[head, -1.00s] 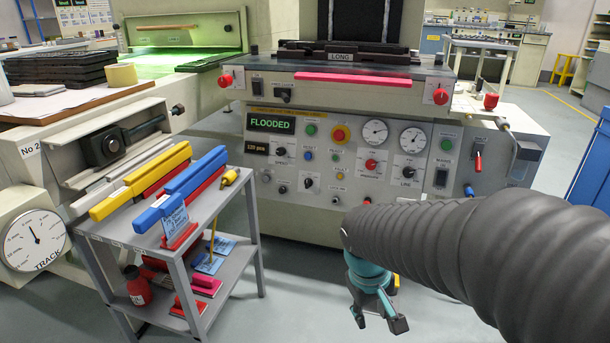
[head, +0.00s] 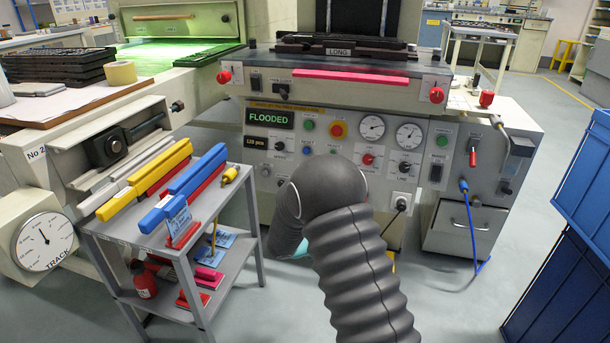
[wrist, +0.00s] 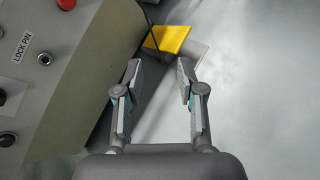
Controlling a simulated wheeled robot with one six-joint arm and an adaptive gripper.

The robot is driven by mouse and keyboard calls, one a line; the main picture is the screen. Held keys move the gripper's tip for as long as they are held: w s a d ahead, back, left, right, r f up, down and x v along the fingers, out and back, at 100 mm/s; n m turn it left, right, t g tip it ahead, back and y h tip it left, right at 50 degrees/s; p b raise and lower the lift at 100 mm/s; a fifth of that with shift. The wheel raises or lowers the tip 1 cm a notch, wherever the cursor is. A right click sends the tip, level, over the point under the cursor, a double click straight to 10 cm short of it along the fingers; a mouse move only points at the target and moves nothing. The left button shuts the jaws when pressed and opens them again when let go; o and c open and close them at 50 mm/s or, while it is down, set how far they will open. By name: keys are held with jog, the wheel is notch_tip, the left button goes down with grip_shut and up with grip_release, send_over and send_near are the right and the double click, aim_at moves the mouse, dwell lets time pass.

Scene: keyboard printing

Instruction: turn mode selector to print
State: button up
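The control panel (head: 430,165) of the printing machine faces me, with a green FLOODED display (head: 270,119) and several knobs. Their small labels are hard to read, so I cannot tell which one is the mode selector. A white-plated knob of the lower panel, seen earlier, is now hidden behind my arm. In the wrist view my gripper (wrist: 160,88) is open and empty, pointing down over the floor. Beside it on the left is the panel's edge, with a LOCK PIN label (wrist: 20,46) and a black knob (wrist: 8,138). In the head view my arm hides most of the gripper.
A grey cart (head: 215,265) with blue and yellow bars stands left of my arm. Blue crates (head: 580,180) stand at the right. A yellow pedal (wrist: 168,38) is on the floor by the machine. A blue cable (head: 470,225) hangs at the right cabinet.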

jog(key=w+a+f+n+t+y, duration=0.1)
jog(key=w+a+f+n+t, duration=0.1)
jog(key=w+a+n+t, duration=0.65)
jog(key=w+a+r+n+t+y, duration=0.3)
jog(key=w+a+r+n+y, duration=0.15)
jog(key=w+r, duration=0.4)
jog(key=shift+n+h, duration=0.3)
jog(key=shift+h, duration=0.15)
jog(key=x, duration=0.4)
jog(key=f+x, duration=0.1)
jog(key=x, duration=0.4)
jog(key=f+x, duration=0.1)
jog(key=x, duration=0.3)
jog(key=shift+w+r+p, duration=0.1)
jog(key=shift+w+p, duration=0.3)
jog(key=shift+w, duration=0.05)
grip_shut()
